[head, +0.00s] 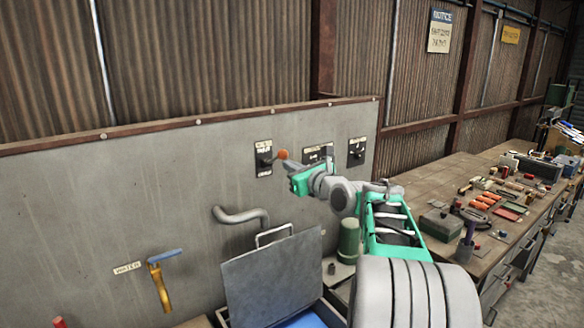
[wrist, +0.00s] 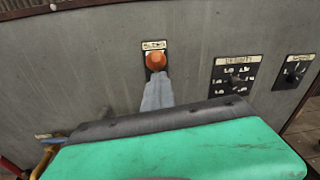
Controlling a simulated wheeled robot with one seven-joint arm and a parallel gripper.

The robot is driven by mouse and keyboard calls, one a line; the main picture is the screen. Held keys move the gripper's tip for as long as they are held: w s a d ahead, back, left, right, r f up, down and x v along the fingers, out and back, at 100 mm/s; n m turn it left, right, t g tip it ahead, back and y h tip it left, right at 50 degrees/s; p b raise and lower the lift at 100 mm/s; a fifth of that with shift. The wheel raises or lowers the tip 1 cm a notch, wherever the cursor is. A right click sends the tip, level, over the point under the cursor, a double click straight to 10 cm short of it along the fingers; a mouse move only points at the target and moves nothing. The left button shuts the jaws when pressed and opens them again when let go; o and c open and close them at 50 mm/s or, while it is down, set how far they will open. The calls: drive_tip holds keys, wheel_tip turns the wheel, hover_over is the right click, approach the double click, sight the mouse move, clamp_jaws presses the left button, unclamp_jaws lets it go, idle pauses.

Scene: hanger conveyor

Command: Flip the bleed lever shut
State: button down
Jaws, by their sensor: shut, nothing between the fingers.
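A lever with an orange ball knob (head: 283,154) sticks out from a dark labelled plate (head: 264,158) on the grey wall panel. Its label is too small to read with certainty; it is the only knobbed lever in sight and looks like the bleed lever. In the wrist view, the knob (wrist: 156,60) stands just beyond my fingertips and hides most of the lever's shaft. My gripper (head: 291,164) is shut and empty, pointing at the panel close by the knob. The wrist view shows its fingers (wrist: 157,93) together. I cannot tell whether they touch the knob.
Two more control plates sit right of the lever: a middle one (wrist: 236,75) and a dial (wrist: 294,71). A cluttered workbench (head: 437,181) stands right.

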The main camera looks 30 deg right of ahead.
drive_tip(key=shift+t, duration=0.4)
wheel_tip(320, 180, up, 4)
drive_tip(key=shift+r, duration=0.15)
drive_tip(key=s+d+f+b, duration=0.1)
drive_tip(key=s+f+b, duration=0.15)
drive_tip(key=f, duration=0.25)
drive_tip(key=s+r, duration=0.4)
drive_tip(key=r, duration=0.2)
drive_tip(key=shift+s+r+g+b, duration=0.3)
drive_tip(key=shift+s+r+g, duration=0.05)
drive_tip(key=shift+s+g, duration=0.05)
